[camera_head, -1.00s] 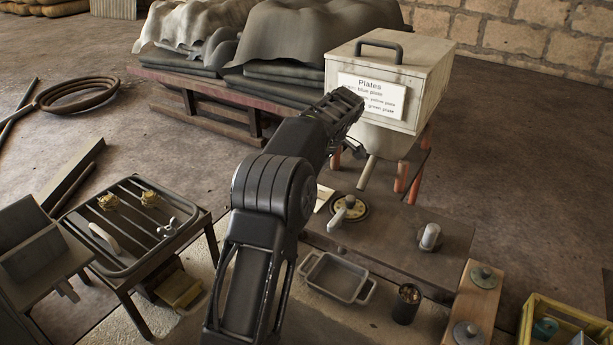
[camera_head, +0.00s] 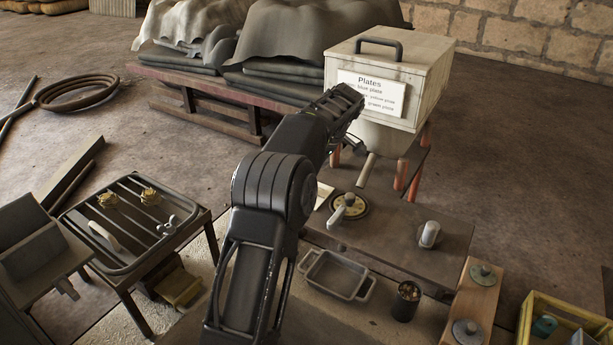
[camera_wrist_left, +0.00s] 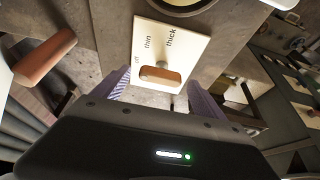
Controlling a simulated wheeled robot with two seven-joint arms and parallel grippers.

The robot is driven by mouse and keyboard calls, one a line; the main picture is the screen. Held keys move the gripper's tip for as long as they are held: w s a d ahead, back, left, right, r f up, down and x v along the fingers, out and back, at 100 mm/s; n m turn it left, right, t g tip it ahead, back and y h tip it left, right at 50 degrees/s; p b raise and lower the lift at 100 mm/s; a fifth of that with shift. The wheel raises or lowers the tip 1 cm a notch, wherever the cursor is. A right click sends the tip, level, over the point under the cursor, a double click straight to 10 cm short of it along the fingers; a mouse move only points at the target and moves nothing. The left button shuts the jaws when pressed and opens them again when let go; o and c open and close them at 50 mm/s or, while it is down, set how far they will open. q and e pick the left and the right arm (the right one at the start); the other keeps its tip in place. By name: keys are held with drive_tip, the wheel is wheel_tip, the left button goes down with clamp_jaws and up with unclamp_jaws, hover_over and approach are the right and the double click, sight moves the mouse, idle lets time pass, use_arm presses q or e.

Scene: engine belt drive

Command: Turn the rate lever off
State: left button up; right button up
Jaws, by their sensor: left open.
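The rate lever (camera_wrist_left: 162,76) shows in the left wrist view as a short wooden handle on a white plate (camera_wrist_left: 178,42) marked off, thin and thick. I cannot tell which mark it points to. My left gripper (camera_wrist_left: 160,84) is open, with one finger on each side of the handle in the picture. It holds nothing, and I cannot tell whether the fingertips touch the handle. In the head view my left arm hides the lever, and only part of a pale card (camera_head: 323,195) shows on the bench beside it. My right gripper is not in view.
A white box labelled Plates (camera_head: 385,85) stands behind the bench (camera_head: 400,235). A round dial with a grey handle (camera_head: 349,206) and a grey knob (camera_head: 429,234) are on the bench. A metal tray (camera_head: 335,275) and a dark cup (camera_head: 407,302) stand in front.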

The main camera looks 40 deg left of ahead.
use_arm(q)
drive_tip(key=shift+w+d+r, duration=0.1)
drive_tip(key=shift+r, duration=0.25)
drive_tip(key=p+v, duration=0.3)
drive_tip(key=v, duration=0.3)
drive_tip(key=shift+d+r+p, duration=0.2)
drive_tip(key=shift+r+p, duration=0.2)
